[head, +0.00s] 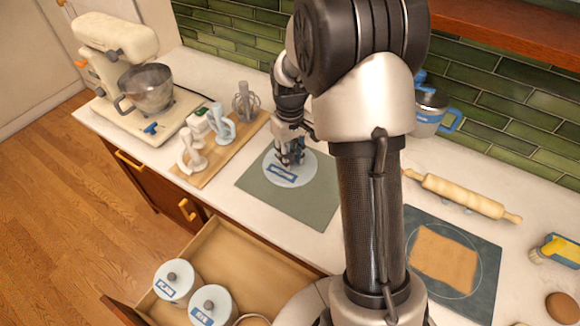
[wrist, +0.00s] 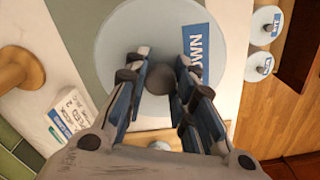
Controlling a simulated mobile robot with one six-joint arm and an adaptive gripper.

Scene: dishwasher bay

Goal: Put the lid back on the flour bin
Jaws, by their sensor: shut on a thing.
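A round pale lid (head: 273,168) with a blue label and a dark knob shows over the green mat (head: 320,210). My gripper (head: 289,160) points down at it. In the wrist view the lid (wrist: 140,30) fills the top middle, and my gripper (wrist: 160,82) is shut on its knob. I cannot tell whether the lid touches the mat. Two lidded bins, left (head: 175,280) and right (head: 213,305), stand in the open drawer; their labels are too small to read. A pale curved rim (head: 252,318) beside them is mostly cut off.
The open drawer (head: 232,240) juts from the counter front. A board of mixer attachments (head: 215,150) and a stand mixer (head: 125,75) stand left. A rolling pin (head: 465,197), dough on a dark mat (head: 480,270) and a blue-handled pot (head: 428,108) are right of my arm.

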